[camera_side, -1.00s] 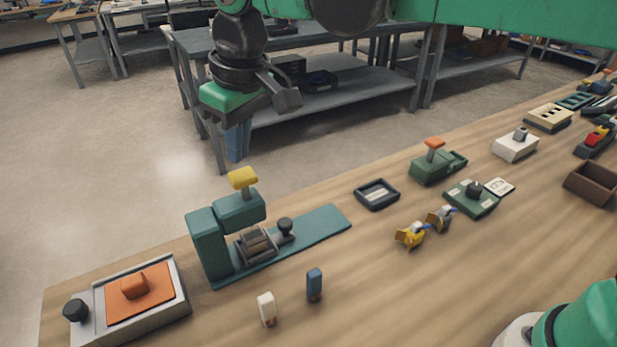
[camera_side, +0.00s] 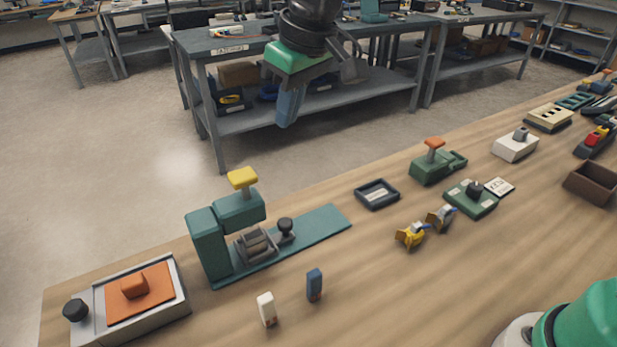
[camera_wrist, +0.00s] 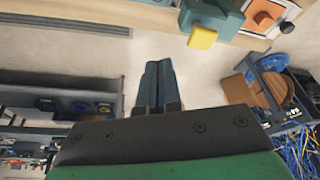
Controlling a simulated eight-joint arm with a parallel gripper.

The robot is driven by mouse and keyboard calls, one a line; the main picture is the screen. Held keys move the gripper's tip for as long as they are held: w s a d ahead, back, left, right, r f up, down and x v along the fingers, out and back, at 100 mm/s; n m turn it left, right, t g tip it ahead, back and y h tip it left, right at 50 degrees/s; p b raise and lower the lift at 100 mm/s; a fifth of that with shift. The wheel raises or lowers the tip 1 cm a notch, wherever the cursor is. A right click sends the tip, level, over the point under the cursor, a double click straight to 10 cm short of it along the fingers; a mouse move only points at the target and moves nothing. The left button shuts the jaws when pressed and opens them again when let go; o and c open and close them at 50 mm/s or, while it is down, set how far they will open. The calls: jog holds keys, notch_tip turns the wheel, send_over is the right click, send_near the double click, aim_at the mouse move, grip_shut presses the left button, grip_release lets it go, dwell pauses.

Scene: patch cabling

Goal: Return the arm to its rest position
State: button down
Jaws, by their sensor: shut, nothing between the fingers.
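My gripper (camera_side: 290,103) hangs in the air beyond the far edge of the wooden workbench, in front of a grey bench at the back. Its blue-grey fingers point down and are shut together with nothing between them. In the wrist view the fingers (camera_wrist: 155,88) lie side by side at the middle, above the floor. The teal press (camera_side: 212,240) with its yellow handle (camera_side: 242,179) stands on the workbench, below and left of the gripper and apart from it. The yellow handle (camera_wrist: 202,38) also shows in the wrist view.
On the workbench (camera_side: 400,290) are an orange-topped box (camera_side: 140,290), a white connector (camera_side: 267,309), a blue connector (camera_side: 314,285), a dark tray (camera_side: 377,194), green devices (camera_side: 433,167) and a brown box (camera_side: 592,182). The grey bench (camera_side: 215,45) stands behind. Air around the gripper looks clear.

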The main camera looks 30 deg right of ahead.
jog(key=s+d+f+m+t, duration=0.2)
jog(key=s+d+f, duration=0.2)
jog(key=d, duration=0.3)
jog(key=s+d+f+m+t+h, duration=0.1)
jog(key=s+d+f+m+t, duration=0.1)
jog(key=s+d+f, duration=0.2)
jog(key=s+d, duration=0.2)
jog(key=d, duration=0.2)
jog(key=shift+d+f+m, duration=0.15)
jog(key=shift+d+m, duration=0.1)
jog(key=shift+m, duration=0.05)
jog(key=shift+s, duration=0.1)
jog(key=w+a+r+n+g+y, duration=0.1)
jog(key=w+a+r+n+g, duration=0.1)
jog(key=w+a+r, duration=0.4)
jog(key=w+a+r+n+g, duration=0.2)
jog(key=w+a+r, duration=0.25)
jog(key=a, duration=0.35)
jog(key=a+n+g, duration=0.1)
jog(key=a+n, duration=0.1)
jog(key=a, duration=0.6)
jog(key=shift+s+d+x, duration=0.1)
jog(key=shift+d+x, duration=0.05)
jog(key=shift+x, duration=1.3)
jog(key=shift+s+d+x, duration=0.15)
jog(key=shift+d+x, duration=0.05)
jog(key=shift+x, duration=1.25)
jog(key=shift+f, duration=0.15)
